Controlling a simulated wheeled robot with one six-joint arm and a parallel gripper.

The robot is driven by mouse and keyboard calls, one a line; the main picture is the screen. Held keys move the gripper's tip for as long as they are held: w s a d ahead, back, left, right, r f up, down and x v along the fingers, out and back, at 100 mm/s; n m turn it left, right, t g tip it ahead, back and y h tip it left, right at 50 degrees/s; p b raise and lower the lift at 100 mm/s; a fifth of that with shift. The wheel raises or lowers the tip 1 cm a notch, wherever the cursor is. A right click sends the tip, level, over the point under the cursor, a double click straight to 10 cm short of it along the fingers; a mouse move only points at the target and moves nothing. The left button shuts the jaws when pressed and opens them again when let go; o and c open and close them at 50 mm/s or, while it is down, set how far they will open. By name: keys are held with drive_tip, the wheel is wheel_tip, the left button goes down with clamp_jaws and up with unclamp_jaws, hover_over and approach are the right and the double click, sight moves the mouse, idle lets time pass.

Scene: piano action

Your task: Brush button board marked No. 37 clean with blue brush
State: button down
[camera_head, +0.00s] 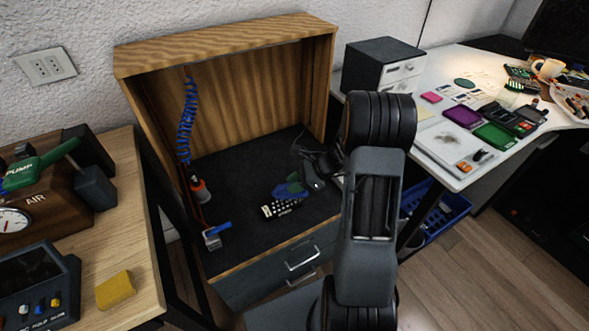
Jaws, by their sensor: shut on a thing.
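The button board (282,207), small and dark with rows of pale buttons, lies on the black floor of the wooden booth. Its number is too small to read. A blue and green piece (290,189), which looks like the blue brush, is at the board's far edge and overlaps it in the picture. My gripper (309,178) comes in from the right, low over the booth floor, and is shut on this piece. I cannot tell whether the bristles touch the buttons. My arm hides the booth's right front.
An orange-and-grey tool (200,191) stands at the booth's left, below a blue coiled hose (186,120). A grey block with a blue handle (212,238) lies nearer the front. The booth walls (225,48) enclose the sides and back. A cluttered white desk (465,180) stands right.

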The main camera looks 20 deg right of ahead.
drive_tip(key=shift+r+p, duration=1.8)
drive_tip(key=shift+r, duration=0.6)
